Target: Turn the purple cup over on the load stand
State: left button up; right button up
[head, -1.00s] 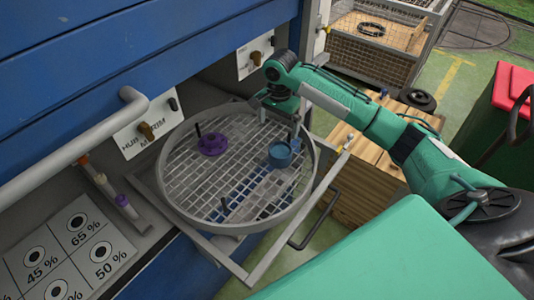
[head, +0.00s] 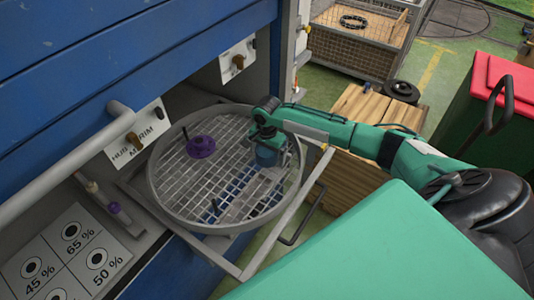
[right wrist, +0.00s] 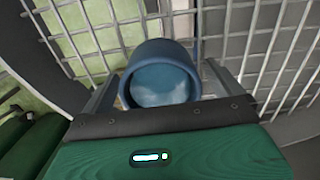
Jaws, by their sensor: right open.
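A purple lobed piece (head: 201,147) sits on the round wire-mesh turntable (head: 160,200), toward its back left; I cannot tell whether it is the purple cup. A blue round cup (head: 267,157) stands on the mesh at the right. My right gripper (head: 268,142) is over the blue cup and partly hides it. In the right wrist view, the blue cup (right wrist: 160,75) lies between the two open fingers of my right gripper (right wrist: 162,88), with its round face toward the camera. No load stand can be told for sure. My left gripper is out of view.
Dark upright pins (head: 215,207) stand on the mesh. A blue cabinet (head: 80,60) with a grey rail handle (head: 60,165) borders the left. A panel of percent labels (head: 65,250) lies front left. Wooden slats (head: 365,125) and a red-lidded bin (head: 505,90) are at the right.

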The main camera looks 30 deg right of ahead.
jog(key=c, duration=1.1)
jog(key=shift+c, duration=0.2)
